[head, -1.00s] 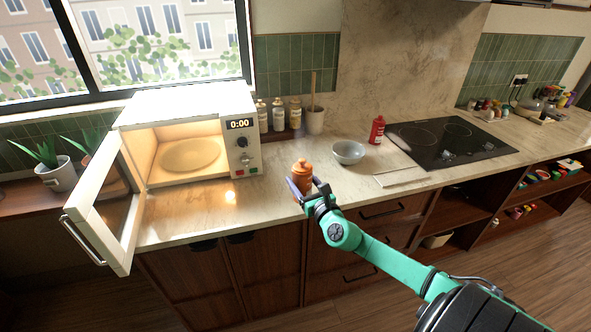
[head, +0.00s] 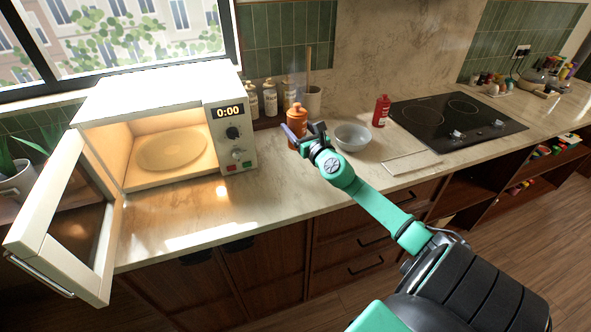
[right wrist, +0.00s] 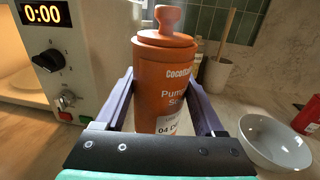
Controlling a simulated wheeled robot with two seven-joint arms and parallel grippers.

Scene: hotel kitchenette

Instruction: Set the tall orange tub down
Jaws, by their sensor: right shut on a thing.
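The tall orange tub (head: 298,116), with a knobbed lid, is upright between the fingers of my right gripper (head: 302,137). In the right wrist view the tub (right wrist: 163,75) fills the space between the two purple-grey fingers (right wrist: 163,108), which press on its sides. The gripper is shut on it. The tub is over the counter between the microwave and the grey bowl; its base is hidden, so I cannot tell whether it touches the counter. My left gripper is not in view.
An open microwave (head: 232,150) stands left, its door (head: 55,235) swung out over the front edge. A grey bowl (head: 352,137) and red bottle (head: 381,111) are right. Several bottles (head: 270,98) and a utensil crock (head: 313,99) stand behind. The counter front (head: 270,195) is clear.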

